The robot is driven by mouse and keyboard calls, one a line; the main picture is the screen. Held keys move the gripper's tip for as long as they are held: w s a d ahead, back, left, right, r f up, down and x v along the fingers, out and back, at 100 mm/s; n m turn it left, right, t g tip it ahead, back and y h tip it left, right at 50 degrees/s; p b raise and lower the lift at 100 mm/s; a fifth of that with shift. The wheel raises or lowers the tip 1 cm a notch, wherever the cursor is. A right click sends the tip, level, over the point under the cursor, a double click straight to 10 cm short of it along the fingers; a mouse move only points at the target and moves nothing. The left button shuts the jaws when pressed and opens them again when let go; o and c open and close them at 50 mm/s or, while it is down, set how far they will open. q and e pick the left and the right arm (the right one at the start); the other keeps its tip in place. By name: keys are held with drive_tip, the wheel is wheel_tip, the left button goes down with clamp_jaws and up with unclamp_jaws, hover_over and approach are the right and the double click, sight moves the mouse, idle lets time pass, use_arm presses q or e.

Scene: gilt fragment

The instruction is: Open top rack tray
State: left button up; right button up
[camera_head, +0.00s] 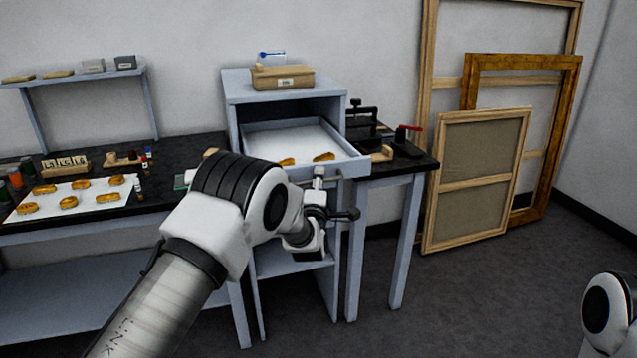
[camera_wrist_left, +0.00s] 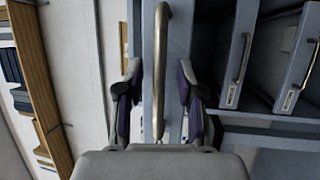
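The grey rack (camera_head: 235,85) stands between the dark-topped benches. Its top tray (camera_head: 262,129) stands out from the rack, with a white lining and gold fragments (camera_head: 323,157) near its front. In the left wrist view, the tray's metal bar handle (camera_wrist_left: 160,45) runs between the two fingers of my left gripper (camera_wrist_left: 158,95). The fingers are apart, with a gap visible on each side of the bar. In the head view, my left gripper (camera_head: 328,213) is in front of the tray, and my arm hides part of the tray front. My right gripper is out of view.
Gold fragments lie on a white sheet (camera_head: 88,187) on the left bench. Lower tray fronts with handles (camera_wrist_left: 240,60) show in the wrist view. Wooden frames (camera_head: 478,180) lean at the right wall; floor before them is clear.

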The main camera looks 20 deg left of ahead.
use_arm(q)
drive_tip(key=v, duration=1.2)
drive_tip(key=s+a+f+m+g+p, duration=0.1)
drive_tip(key=s+a+f+g, duration=0.15)
drive_tip(key=s+f, duration=0.4)
drive_tip(key=s+a+f+m+g+h, duration=0.1)
drive_tip(key=s+a+f+g, duration=0.2)
drive_tip(key=f, duration=0.7)
drive_tip(key=s+a+f+m+g+p, duration=0.1)
drive_tip(key=s+f+g, duration=0.2)
drive_tip(key=s+f, duration=0.5)
drive_tip(key=s+d+f+m+g+h, duration=0.1)
drive_tip(key=s+f+m+g, duration=0.1)
drive_tip(key=s+m, duration=0.3)
drive_tip(key=s+f+m+g+h, duration=0.1)
drive_tip(key=s+f+m+g, duration=0.2)
drive_tip(key=s, duration=1)
drive_tip(key=s+d+f+m+g+h, duration=0.1)
drive_tip(key=s+f+m+g, duration=0.1)
drive_tip(key=s+m+g, duration=0.4)
drive_tip(key=s+m, duration=0.2)
drive_tip(key=s, duration=0.1)
drive_tip(key=shift+d+f, duration=0.3)
drive_tip(key=shift+f, duration=0.1)
